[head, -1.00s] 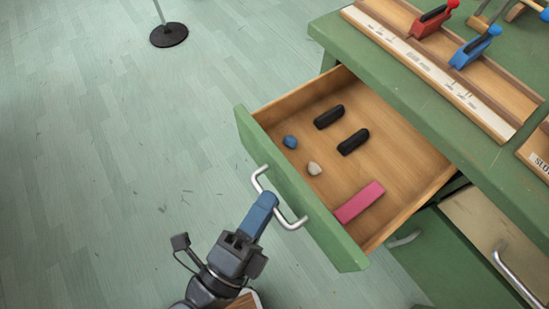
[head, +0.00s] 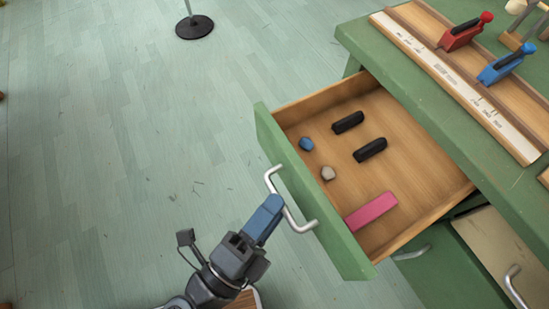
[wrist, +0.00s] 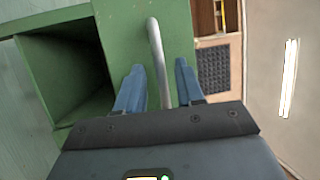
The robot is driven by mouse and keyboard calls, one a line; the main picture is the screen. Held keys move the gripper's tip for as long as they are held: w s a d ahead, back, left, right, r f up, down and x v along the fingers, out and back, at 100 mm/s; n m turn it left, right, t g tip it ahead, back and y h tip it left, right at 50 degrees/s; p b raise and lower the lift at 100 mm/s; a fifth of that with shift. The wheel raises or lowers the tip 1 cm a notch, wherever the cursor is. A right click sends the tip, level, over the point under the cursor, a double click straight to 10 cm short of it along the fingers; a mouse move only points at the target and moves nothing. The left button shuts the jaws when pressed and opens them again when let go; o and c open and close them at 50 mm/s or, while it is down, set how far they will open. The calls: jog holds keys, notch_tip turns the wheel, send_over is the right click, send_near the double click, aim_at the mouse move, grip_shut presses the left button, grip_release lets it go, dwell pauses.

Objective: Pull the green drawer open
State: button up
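The green drawer (head: 318,205) stands well open from the green cabinet, its wooden inside showing. A silver bar handle (head: 300,227) is fixed to its front. My gripper (head: 275,207) is at the middle of this handle. In the wrist view the handle (wrist: 155,50) runs between my two blue fingers (wrist: 158,80), with a visible gap on each side, so the gripper is open around the bar. The far finger is partly hidden in the head view.
The drawer holds two black blocks (head: 348,122) (head: 370,150), a blue lump (head: 306,144), a pale lump (head: 328,173) and a pink bar (head: 371,212). Wooden racks with red (head: 462,35) and blue (head: 503,66) tools lie on the cabinet top. The floor at left is clear around a black stand base (head: 194,27).

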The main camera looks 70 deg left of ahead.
jog(key=v, duration=0.7)
dwell(0.4)
jog(key=w+d+r+n+t+h, duration=0.1)
jog(key=w+d+r+n+h, duration=0.15)
jog(key=d, duration=0.55)
jog(key=w+d+r+n+h, duration=0.1)
jog(key=w+d+h, duration=0.15)
jog(key=d, duration=0.55)
jog(key=s+d+r+n+g+h, duration=0.1)
jog(key=s+d+r+n+h, duration=0.15)
jog(key=d, duration=0.55)
jog(key=s+d+r+n+g+h, duration=0.1)
jog(key=d+r+n+h, duration=0.25)
jog(key=d, duration=0.55)
notch_tip(320, 180, up, 15)
jog(key=p, duration=1.5)
jog(key=shift+h, duration=0.4)
